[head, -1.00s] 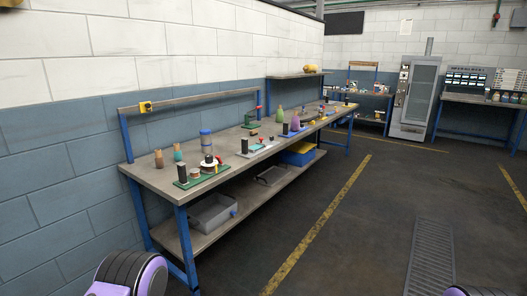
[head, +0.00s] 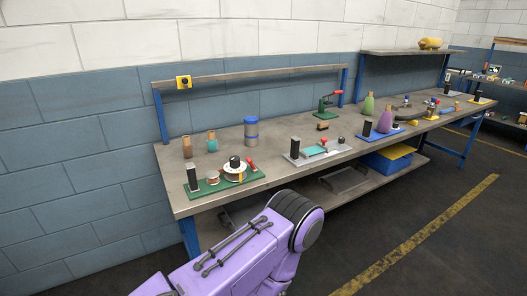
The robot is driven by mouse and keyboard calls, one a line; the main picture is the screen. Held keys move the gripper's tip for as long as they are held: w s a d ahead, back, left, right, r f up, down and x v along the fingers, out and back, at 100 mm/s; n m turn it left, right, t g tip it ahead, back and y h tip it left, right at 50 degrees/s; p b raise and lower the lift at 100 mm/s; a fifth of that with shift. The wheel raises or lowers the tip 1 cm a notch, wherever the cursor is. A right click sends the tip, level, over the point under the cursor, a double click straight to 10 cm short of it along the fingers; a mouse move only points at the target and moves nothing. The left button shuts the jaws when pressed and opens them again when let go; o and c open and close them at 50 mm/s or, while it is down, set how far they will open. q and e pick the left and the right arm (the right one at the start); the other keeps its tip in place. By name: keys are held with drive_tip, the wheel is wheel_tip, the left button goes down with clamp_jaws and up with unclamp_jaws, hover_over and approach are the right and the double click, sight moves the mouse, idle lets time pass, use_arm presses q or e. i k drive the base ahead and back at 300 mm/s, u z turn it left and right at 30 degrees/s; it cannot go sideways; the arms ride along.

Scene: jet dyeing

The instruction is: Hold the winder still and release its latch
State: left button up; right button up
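A green-based device (head: 211,187) sits near the front left of the long workbench. It carries a black upright block (head: 193,178), a small reel, a white disc (head: 235,172) with a dark knob, and a red lever (head: 252,165). It looks like the winder with its latch, but it is too small to be sure. A purple arm link of mine fills the bottom centre, in front of the bench edge. Neither gripper shows.
The workbench (head: 180,205) also holds brown and teal bottles, a blue-capped jar (head: 251,132), a grey-based device (head: 294,158), a green clamp-like tool (head: 328,104) and a purple flask (head: 384,122). The floor to the right is open.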

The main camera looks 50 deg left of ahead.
sight(248, 160)
drive_tip(key=u, duration=0.3)
drive_tip(key=i, duration=0.85)
drive_tip(key=u, duration=1.5)
drive_tip(key=i, duration=0.8)
drive_tip(key=u, duration=0.75)
